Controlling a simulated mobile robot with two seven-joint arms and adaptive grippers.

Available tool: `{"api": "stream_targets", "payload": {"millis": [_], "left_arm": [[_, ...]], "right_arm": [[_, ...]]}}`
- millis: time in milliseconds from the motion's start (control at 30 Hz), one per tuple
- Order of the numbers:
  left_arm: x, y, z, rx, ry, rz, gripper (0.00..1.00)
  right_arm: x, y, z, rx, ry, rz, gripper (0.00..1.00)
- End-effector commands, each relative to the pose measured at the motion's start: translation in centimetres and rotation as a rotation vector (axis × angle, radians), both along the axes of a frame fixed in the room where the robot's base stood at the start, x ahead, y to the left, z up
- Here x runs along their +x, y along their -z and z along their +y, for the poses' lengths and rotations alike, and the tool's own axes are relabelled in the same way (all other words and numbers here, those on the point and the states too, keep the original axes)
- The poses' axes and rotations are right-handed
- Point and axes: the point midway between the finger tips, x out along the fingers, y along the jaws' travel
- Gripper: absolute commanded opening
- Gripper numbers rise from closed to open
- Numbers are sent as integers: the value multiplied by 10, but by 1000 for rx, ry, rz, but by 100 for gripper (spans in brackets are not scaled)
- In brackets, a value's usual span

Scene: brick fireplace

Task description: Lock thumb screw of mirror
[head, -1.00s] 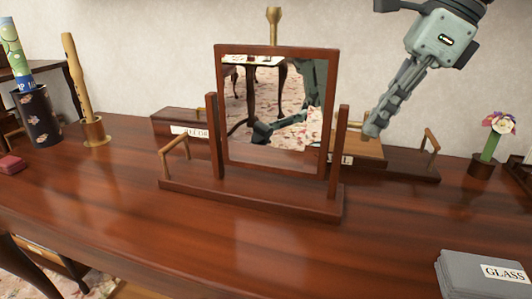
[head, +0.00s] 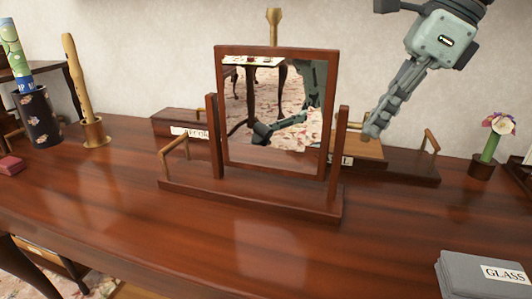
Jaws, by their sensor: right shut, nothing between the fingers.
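The mirror (head: 272,105) stands near the middle of the table in a dark wooden frame, held between two posts on a wooden base (head: 250,198). Its glass reflects a table, the patterned floor and a green-grey arm. I cannot make out a thumb screw on either post. My right gripper (head: 372,130) comes from the upper right and is shut and empty. Its fingertips point down, just right of the top of the right post (head: 340,125) in the picture. I cannot tell whether they touch it. My left gripper is not in view.
Behind the mirror are labelled wooden boxes (head: 178,121) with handles. A flower in a pot (head: 482,169) stands right, and a grey box labelled GLASS (head: 460,268) lies front right. A flute on a stand (head: 96,132) and a dark vase (head: 38,118) stand left. The front middle is clear.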

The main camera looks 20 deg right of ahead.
Motion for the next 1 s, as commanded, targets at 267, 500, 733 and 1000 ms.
{"api": "stream_targets", "payload": {"millis": [267,500,733,1000], "left_arm": [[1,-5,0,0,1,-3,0],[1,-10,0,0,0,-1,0],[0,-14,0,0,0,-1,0],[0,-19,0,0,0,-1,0]], "right_arm": [[6,-1,-3,0,0,1,0],[14,-1,-9,1,1,0,0],[22,-1,-14,0,1,0,0],[31,-1,-19,0,0,0,0]]}}
